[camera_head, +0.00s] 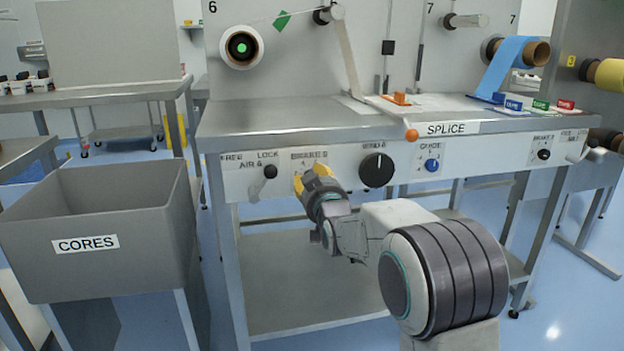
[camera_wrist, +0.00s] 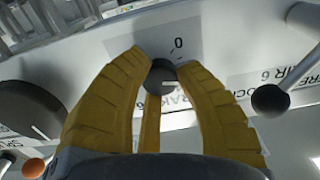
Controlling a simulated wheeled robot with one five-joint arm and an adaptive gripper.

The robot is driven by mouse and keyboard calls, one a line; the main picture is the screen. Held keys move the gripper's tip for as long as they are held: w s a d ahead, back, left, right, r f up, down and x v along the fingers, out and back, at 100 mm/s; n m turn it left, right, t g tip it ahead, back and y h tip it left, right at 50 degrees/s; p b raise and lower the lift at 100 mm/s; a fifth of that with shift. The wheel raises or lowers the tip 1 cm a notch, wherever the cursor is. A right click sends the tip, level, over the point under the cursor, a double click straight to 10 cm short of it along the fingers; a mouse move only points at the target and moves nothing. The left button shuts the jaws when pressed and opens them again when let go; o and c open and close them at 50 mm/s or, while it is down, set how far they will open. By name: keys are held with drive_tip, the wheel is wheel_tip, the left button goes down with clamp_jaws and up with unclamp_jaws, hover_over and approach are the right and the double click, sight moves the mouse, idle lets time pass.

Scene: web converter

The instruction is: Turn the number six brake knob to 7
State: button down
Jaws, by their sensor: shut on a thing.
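The number six brake knob (camera_wrist: 161,76) is a small black knob with a white pointer line, seen between the yellow fingers in the wrist view. My gripper (camera_wrist: 162,66) is shut on it, fingers on both sides. In the head view my gripper (camera_head: 316,181) is against the front panel below the "BRAKE 6" label (camera_head: 309,155) and hides the knob. The wrist view is turned over. A dial mark that looks like 0 (camera_wrist: 178,43) shows beside the knob; the other numbers are hidden or too small to read.
A large black knob (camera_head: 376,170) sits close to the right of my gripper, and the black-ended air lever (camera_head: 269,172) to its left. A blue guide knob (camera_head: 431,165) is farther right. A grey CORES bin (camera_head: 150,210) stands at the left. The bench edge (camera_head: 300,138) overhangs above.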

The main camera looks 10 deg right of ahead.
drive_tip(key=m, duration=0.6)
drive_tip(key=shift+r+m, duration=0.2)
drive_tip(key=shift+m, duration=0.2)
drive_tip(key=m, duration=1.2)
drive_tip(key=shift+m, duration=0.4)
drive_tip(key=m, duration=0.6)
drive_tip(key=shift+f, duration=0.1)
drive_tip(key=c, duration=0.9)
unclamp_jaws()
drive_tip(key=shift+f, duration=0.1)
